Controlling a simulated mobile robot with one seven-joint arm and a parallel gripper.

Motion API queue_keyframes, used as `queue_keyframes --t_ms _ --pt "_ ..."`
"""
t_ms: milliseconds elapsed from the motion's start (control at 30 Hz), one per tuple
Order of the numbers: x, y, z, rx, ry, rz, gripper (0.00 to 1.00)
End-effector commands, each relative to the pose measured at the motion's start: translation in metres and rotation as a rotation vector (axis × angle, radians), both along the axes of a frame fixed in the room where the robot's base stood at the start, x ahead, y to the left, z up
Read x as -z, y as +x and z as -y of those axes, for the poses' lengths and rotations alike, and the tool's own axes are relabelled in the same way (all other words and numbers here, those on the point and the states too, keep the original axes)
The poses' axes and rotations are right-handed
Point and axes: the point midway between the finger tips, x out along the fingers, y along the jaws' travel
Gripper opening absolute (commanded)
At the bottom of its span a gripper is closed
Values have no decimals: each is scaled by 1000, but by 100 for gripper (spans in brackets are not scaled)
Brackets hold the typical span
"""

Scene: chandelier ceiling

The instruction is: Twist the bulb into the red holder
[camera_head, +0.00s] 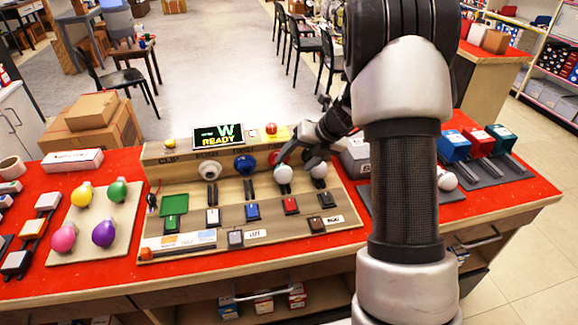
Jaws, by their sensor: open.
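A wooden test board (190,240) stands on the red table. Along its upper part, a white round piece (209,170) and a blue round piece (245,163) sit at the left. A small red part, apparently the red holder (274,158), shows behind a white bulb (284,174). A second white bulb-like piece (319,170) is just to the right. My gripper (302,164) is open above this right part of the board, its dark fingers spread near the two white pieces. I cannot tell whether it touches either. The arm and fingers partly hide the holders.
A pale panel (98,207) with yellow, green, pink and purple bulbs lies to the left. Cardboard boxes (90,112) stand behind it. A screen reading READY (218,137) tops the board. Blue, red and green blocks (480,144) stand at the right.

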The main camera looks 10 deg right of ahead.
Motion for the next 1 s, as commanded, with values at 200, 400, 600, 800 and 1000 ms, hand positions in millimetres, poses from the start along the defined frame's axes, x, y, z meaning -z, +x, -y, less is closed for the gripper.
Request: queue_keyframes --t_ms 200,400,600,800,1000 --pt "-49 -21 22 2 -1 3 66" --pt "-78 -36 36 1 0 1 66" --pt "-94 -44 40 -16 -7 8 66" --pt "-158 -82 10 -404 -194 167 66" --pt "-240 -169 -32 -1200 -597 457 66"
